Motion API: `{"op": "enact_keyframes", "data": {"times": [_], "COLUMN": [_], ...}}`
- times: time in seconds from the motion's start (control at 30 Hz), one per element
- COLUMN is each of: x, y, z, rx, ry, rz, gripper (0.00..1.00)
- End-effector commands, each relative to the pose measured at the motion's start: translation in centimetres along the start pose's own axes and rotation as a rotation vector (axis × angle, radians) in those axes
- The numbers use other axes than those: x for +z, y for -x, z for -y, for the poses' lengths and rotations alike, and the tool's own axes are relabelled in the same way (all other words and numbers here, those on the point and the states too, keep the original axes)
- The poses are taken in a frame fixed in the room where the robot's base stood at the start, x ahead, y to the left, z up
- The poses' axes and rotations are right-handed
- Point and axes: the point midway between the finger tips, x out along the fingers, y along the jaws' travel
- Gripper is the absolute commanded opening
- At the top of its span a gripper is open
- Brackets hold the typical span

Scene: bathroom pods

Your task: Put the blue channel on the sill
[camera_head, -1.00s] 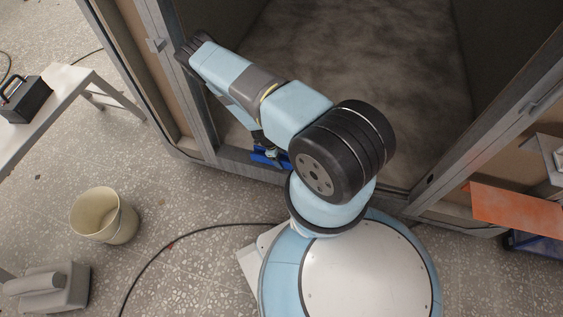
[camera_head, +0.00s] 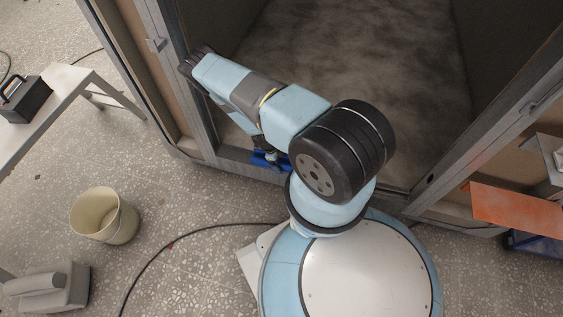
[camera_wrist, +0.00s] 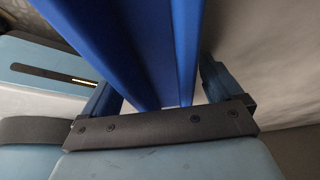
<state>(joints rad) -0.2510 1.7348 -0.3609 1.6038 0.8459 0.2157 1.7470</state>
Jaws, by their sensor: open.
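The blue channel (camera_wrist: 142,45) fills the upper middle of the wrist view, a long blue piece with raised edges. In the head view it shows as a small blue patch (camera_head: 262,161) at the pod's doorway sill (camera_head: 236,158), partly hidden by my arm. It appears to lie on or just above the sill; contact cannot be told. My gripper (camera_wrist: 158,95) is open, with one finger on each side of the channel. Small gaps show beside the fingers in the wrist view. In the head view the gripper is mostly hidden behind my arm.
The pod's floor (camera_head: 350,70) is empty. A beige bucket (camera_head: 104,216) and a grey object (camera_head: 50,288) stand on the speckled floor at left, with a black cable (camera_head: 165,250) nearby. A bench (camera_head: 62,95) holds a black toolbox (camera_head: 24,99). An orange panel (camera_head: 515,207) stands at right.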

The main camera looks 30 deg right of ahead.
Motion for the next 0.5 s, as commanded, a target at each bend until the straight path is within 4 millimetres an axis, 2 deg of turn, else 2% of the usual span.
{"op": "enact_keyframes", "data": {"times": [0.27,0.5], "x": [0.0,0.1], "y": [0.8,4.7], "z": [0.0,0.0], "rx": [-0.001,-0.001], "ry": [0.000,0.000], "rz": [0.000,0.001], "gripper": [0.93,0.93]}}
